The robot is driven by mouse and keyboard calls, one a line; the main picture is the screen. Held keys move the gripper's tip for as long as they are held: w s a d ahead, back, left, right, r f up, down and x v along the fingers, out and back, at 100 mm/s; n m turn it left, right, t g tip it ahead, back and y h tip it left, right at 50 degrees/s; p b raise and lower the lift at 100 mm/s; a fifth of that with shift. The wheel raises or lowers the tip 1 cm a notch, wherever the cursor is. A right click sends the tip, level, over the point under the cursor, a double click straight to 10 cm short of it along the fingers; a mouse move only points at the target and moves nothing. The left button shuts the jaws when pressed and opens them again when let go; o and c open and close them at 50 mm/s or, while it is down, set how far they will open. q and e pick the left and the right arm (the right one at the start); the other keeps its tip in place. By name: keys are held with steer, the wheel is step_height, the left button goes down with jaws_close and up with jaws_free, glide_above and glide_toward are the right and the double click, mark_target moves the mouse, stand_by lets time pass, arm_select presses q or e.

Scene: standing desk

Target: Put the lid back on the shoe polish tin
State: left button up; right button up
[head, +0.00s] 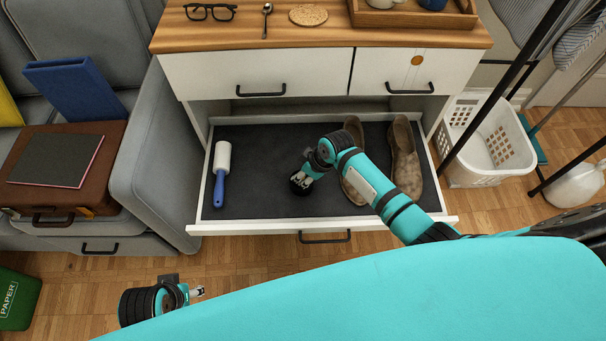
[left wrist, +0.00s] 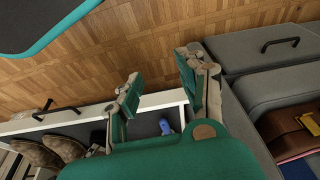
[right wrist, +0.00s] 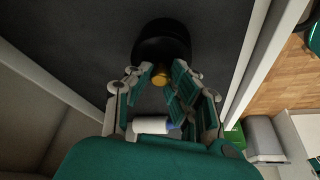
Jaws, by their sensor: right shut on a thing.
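A black round thing (head: 300,184), which looks like the shoe polish tin with its lid, is in the open drawer, left of the shoes. In the right wrist view (right wrist: 162,42) it has a small gold knob (right wrist: 160,73) on the side towards me. My right gripper (head: 307,174) is shut on this knob, its fingertips (right wrist: 160,78) on either side. I cannot tell the tin and lid apart, or whether they touch. My left gripper (head: 198,292) is out over the floor in front of the drawer; its fingers (left wrist: 160,88) are wide apart and empty.
The open drawer (head: 260,228) also holds a lint roller (head: 222,170) at the left and brown shoes (head: 404,160) at the right. Its dark floor is clear between roller and tin. A grey sofa (head: 155,150) stands left, a white basket (head: 490,145) right.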

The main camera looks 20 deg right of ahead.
arm_select(q)
steer(key=shift+f, duration=0.3)
steer(key=shift+f, duration=0.3)
steer(key=shift+w, duration=0.1)
arm_select(e)
steer(key=shift+s, duration=0.1)
arm_select(q)
steer(key=shift+f, duration=0.1)
steer(key=shift+f+p, duration=0.3)
arm_select(e)
steer(key=shift+f, duration=0.1)
arm_select(q)
steer(key=shift+s+f, duration=0.2)
steer(key=shift+f, duration=0.1)
steer(key=shift+w+r, duration=0.15)
